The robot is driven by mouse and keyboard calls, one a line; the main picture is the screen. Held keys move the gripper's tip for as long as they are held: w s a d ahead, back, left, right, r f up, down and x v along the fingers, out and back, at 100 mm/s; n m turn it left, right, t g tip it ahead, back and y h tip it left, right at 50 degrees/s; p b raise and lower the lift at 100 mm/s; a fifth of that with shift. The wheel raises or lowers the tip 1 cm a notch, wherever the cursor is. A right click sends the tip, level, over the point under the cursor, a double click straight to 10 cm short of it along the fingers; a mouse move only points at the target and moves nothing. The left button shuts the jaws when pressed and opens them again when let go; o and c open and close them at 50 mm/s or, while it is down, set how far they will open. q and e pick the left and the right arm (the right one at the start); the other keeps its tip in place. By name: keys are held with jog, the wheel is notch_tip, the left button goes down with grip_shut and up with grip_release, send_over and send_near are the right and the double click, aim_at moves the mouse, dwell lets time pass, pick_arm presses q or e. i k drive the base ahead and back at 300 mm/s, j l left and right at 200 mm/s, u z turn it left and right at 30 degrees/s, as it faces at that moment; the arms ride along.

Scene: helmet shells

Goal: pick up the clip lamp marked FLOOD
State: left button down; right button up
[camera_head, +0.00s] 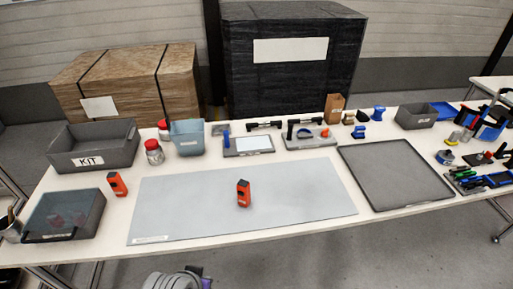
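Two small orange-and-black devices stand on the table, and either could be a clip lamp. One orange device (243,194) stands upright near the middle of the pale grey mat (180,205). The other orange device (117,185) stands on the bare table left of the mat, tilted slightly in the picture. Any lettering on them is too small to read, so I cannot tell which is marked FLOOD. Neither of my grippers is in view, and nothing touches either device.
A KIT bin (92,160) and a dark grey bin (62,230) stand at the left. Jars, a blue-grey bin (188,142) and fixtures line the back. An empty dark tray (395,175) lies right of the mat; tools crowd the far right. The mat is otherwise clear.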

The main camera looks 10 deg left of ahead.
aim_at(244, 185)
jog(key=i+j, duration=0.15)
jog(key=j, duration=0.2)
jog(key=i+j, duration=0.2)
jog(key=j, duration=0.15)
jog(key=i+j, duration=0.35)
jog(key=j, duration=0.3)
jog(key=z, duration=0.05)
